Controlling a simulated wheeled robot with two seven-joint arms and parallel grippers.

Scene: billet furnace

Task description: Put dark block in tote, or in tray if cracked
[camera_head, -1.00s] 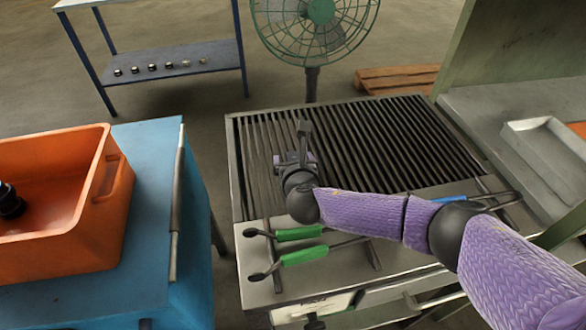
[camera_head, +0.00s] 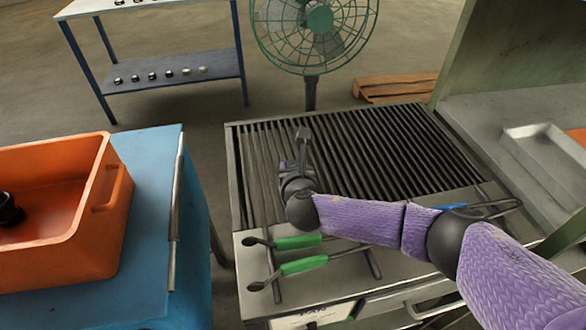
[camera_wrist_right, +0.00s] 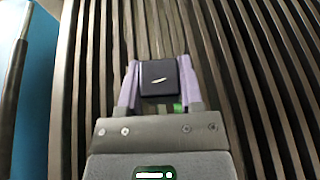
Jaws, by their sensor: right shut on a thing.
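A dark block (camera_wrist_right: 158,84) is held between the purple fingers of my right gripper (camera_wrist_right: 158,92) in the right wrist view. The face toward the camera has a small pale slanted mark; I cannot tell whether it is a crack. In the head view my right gripper (camera_head: 290,166) is over the left part of the slatted grate, and the block is hard to make out there. An orange tote (camera_head: 99,215) stands on the blue cabinet at the left. A grey metal tray (camera_head: 537,172) lies on the bench at the right.
The slatted grate (camera_head: 390,145) fills the middle. Green-handled tools (camera_head: 300,265) lie along its front ledge, and a blue-handled one (camera_head: 452,207) lies farther right. A green fan (camera_head: 318,20) stands behind.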

